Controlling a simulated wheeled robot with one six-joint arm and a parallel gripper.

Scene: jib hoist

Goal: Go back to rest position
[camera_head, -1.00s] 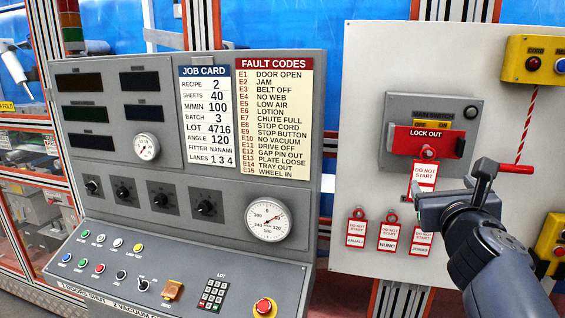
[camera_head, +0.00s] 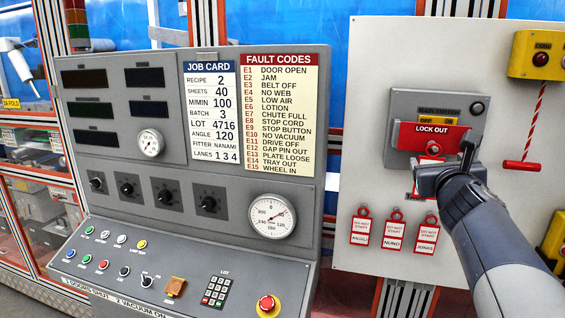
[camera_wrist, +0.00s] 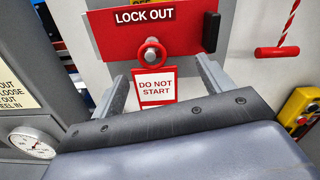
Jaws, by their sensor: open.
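My gripper (camera_head: 447,170) is in front of the white panel, just below the red lock out bar (camera_head: 431,137) on the grey main switch box. In the wrist view my gripper (camera_wrist: 164,78) is open, with its two fingers spread either side of a red and white "do not start" tag (camera_wrist: 155,86). The tag hangs by a red ring from the lock out bar (camera_wrist: 150,28). I cannot tell how near the fingers are to the tag. In the head view my gripper hides most of this tag.
Several tags, such as the left one (camera_head: 361,227), hang low on the white panel (camera_head: 375,80). A red pull handle (camera_head: 521,165) hangs on a striped cord at right. Yellow boxes (camera_head: 540,45) stand at the right edge. The grey console (camera_head: 110,215) fills the left.

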